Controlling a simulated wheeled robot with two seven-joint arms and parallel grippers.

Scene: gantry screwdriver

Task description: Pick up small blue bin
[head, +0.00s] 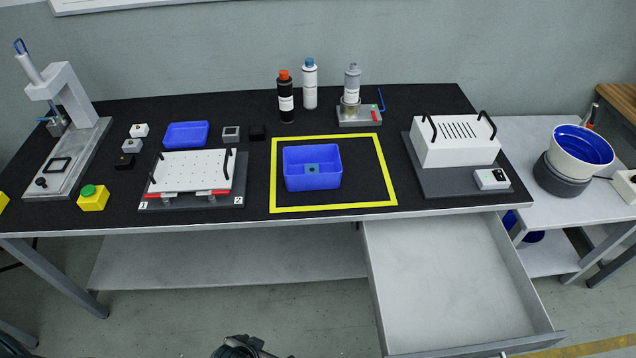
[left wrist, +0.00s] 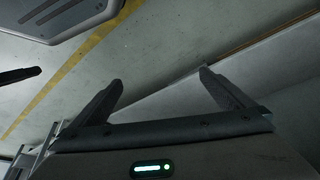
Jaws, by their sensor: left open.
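A deep blue bin (head: 312,180) stands upright inside the yellow square outline on the black table top, with a small dark piece in it. A shallower, smaller-looking blue bin (head: 186,134) lies further left, behind the white perforated plate. My left gripper shows in the left wrist view (left wrist: 160,80) with its two fingers spread and nothing between them. It is away from both bins, with the floor and a grey surface behind it. A dark part of mine (head: 240,348) shows at the bottom edge of the head view, cut off. My right gripper cannot be made out.
An open, empty drawer (head: 450,285) juts out at the front right below the table (head: 250,222). Bottles (head: 286,100) stand behind the yellow outline (head: 390,180). The white perforated fixture (head: 192,171) is left of it, a white box (head: 455,145) right.

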